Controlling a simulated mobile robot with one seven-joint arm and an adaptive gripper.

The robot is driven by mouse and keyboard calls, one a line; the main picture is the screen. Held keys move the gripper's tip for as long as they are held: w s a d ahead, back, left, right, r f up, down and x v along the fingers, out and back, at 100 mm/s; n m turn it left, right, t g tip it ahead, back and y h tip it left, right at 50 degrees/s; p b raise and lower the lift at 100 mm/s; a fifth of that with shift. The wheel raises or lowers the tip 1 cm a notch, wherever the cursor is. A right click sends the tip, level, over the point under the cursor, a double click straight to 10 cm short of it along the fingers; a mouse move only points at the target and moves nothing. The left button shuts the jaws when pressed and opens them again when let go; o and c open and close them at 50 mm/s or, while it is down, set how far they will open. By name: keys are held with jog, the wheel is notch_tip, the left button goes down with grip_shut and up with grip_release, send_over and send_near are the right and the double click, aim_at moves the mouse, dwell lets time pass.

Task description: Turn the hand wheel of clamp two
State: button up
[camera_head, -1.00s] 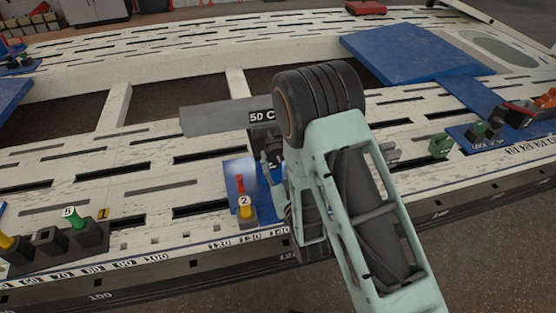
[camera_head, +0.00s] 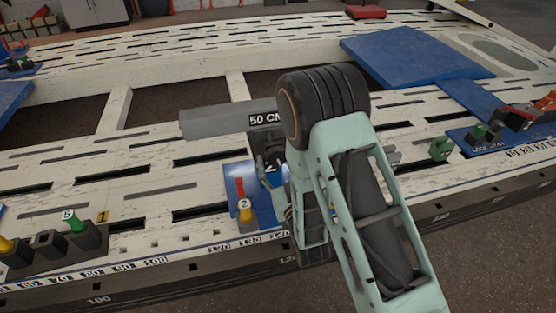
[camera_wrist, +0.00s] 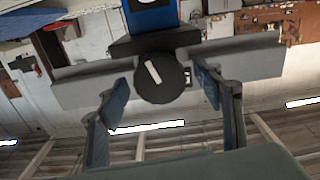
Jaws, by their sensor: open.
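In the wrist view a round black hand wheel (camera_wrist: 172,90) with a white stripe faces me at the middle of a grey bar (camera_wrist: 85,88). The two blue-padded fingers of my gripper (camera_wrist: 163,82) are spread either side of the wheel, with a visible gap on both sides. In the head view the same grey bar (camera_head: 212,122) carries a "50 CM" label, and a dark clamp part (camera_head: 268,160) shows below it. My arm hides the wheel and most of the gripper there.
A green block (camera_head: 440,148) stands to the right. Black holders with a green pin (camera_head: 75,222) stand at the left front. The slotted bench top (camera_head: 140,185) is otherwise mostly clear here.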

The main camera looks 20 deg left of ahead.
jog(key=v, duration=0.7)
jog(key=shift+s, duration=0.25)
jog(key=shift+d, duration=0.1)
